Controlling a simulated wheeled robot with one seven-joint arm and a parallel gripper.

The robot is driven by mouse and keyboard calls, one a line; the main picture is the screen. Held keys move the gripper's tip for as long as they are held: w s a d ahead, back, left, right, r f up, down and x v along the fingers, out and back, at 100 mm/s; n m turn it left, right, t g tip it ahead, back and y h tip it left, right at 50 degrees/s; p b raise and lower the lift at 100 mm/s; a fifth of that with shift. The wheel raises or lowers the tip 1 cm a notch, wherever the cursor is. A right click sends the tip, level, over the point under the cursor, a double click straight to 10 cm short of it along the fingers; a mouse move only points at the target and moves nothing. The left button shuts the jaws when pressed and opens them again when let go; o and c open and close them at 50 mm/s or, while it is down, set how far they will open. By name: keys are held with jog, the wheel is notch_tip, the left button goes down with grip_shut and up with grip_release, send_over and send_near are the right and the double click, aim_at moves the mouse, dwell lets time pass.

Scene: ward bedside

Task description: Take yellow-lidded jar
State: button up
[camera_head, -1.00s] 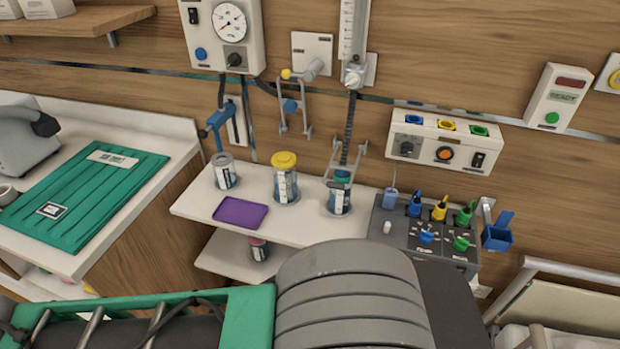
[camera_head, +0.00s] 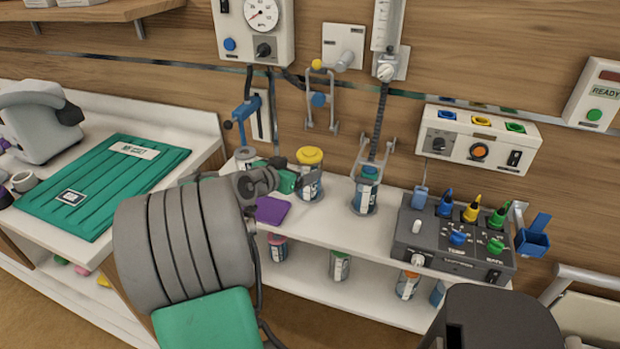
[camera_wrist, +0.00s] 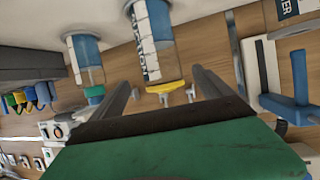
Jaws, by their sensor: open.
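The yellow-lidded jar (camera_head: 311,187) stands upright on the white shelf, clear with a white-and-blue label. My gripper (camera_head: 295,183) is at its left side, partly overlapping it in the head view. In the wrist view, which is turned over, my open gripper (camera_wrist: 162,80) has one finger to each side of the yellow lid and the jar (camera_wrist: 150,40) shows beyond. I cannot tell whether the fingers touch the jar or how deep it sits between them.
A purple tray (camera_head: 271,210) lies in front. A grey control box (camera_head: 455,240) fills the shelf's right end. Wall fittings (camera_head: 320,97) hang close behind.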

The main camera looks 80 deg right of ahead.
jog(key=x, duration=0.3)
jog(key=p+x, duration=0.1)
jog(key=x, duration=0.3)
jog(key=shift+d+r, duration=0.2)
jog(key=shift+w, duration=0.1)
jog(key=c, duration=1.8)
jog(key=shift+r, duration=0.1)
jog(key=shift+c, duration=0.6)
jog(key=shift+r, duration=0.1)
